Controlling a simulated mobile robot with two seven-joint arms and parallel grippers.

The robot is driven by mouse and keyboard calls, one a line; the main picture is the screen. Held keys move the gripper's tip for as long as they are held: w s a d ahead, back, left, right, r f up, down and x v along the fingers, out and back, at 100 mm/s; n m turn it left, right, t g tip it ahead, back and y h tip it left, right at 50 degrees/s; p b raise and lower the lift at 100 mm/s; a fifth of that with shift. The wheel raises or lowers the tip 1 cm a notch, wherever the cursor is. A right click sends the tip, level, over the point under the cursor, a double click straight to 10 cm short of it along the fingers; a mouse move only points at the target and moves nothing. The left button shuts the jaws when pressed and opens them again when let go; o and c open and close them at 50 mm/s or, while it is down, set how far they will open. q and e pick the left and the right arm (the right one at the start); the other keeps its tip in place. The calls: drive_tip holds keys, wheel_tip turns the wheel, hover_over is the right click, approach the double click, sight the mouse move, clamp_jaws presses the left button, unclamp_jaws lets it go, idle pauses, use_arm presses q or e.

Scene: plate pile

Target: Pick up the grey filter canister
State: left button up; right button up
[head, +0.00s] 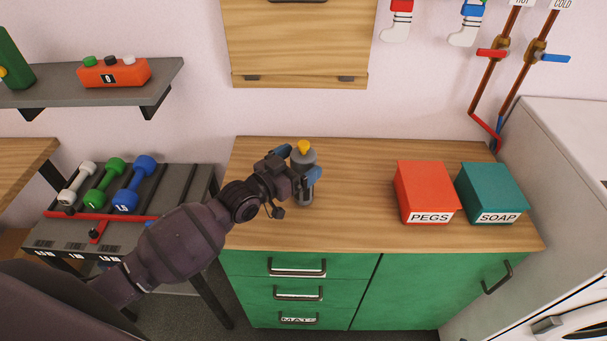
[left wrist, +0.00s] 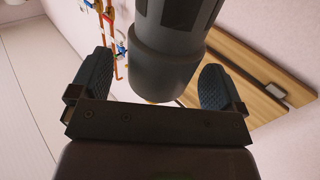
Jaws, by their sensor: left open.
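The grey filter canister (head: 304,190) stands upright on the wooden counter, with a yellow tip on top. My left gripper (head: 299,164) is at its upper part, one blue fingertip on each side of it. In the left wrist view the canister (left wrist: 168,62) lies between the two fingers of my left gripper (left wrist: 155,85), with a visible gap on both sides. The jaws are open and not closed on it. The gripper hides part of the canister in the head view. My right gripper is not in view.
The wooden counter (head: 350,225) is clear around the canister. A red PEGS box (head: 425,185) and a teal SOAP box (head: 490,188) stand on its right. A rack with several dumbbells (head: 105,185) is at the left. A wooden wall panel (head: 298,45) hangs behind.

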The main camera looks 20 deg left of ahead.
use_arm(q)
drive_tip(key=shift+x, duration=0.9)
drive_tip(key=c, duration=1.6)
